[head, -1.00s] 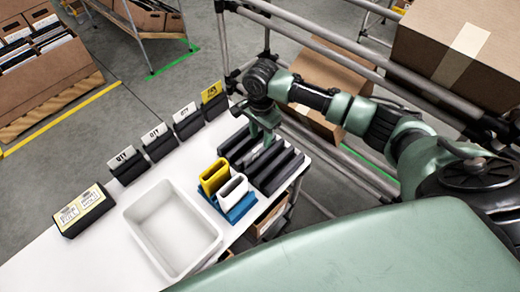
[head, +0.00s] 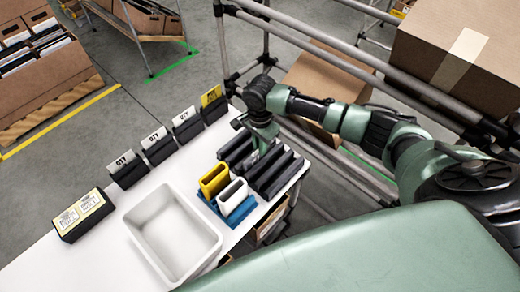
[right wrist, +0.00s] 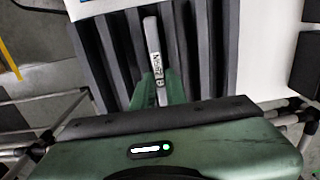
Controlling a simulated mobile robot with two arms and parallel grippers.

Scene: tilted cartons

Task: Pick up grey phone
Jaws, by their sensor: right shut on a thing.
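The grey phone (right wrist: 152,42) is a thin upright slab with a white label, standing in a slot of the dark slotted rack (right wrist: 212,50) in the right wrist view. My right gripper (right wrist: 160,88) has its green fingers on either side of the phone and is shut on it. In the head view my right gripper (head: 262,141) reaches down into the rack (head: 286,172) from above, and the phone is mostly hidden by it. Whether the phone's lower end is clear of the slot cannot be seen. My left gripper is out of view.
Next to the rack stand a yellow holder (head: 213,180) and a white holder (head: 233,196) on a blue base. An empty white bin (head: 172,233) is at the front left of the white table. Several black label stands line the far edge. Metal rails (head: 320,65) run behind.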

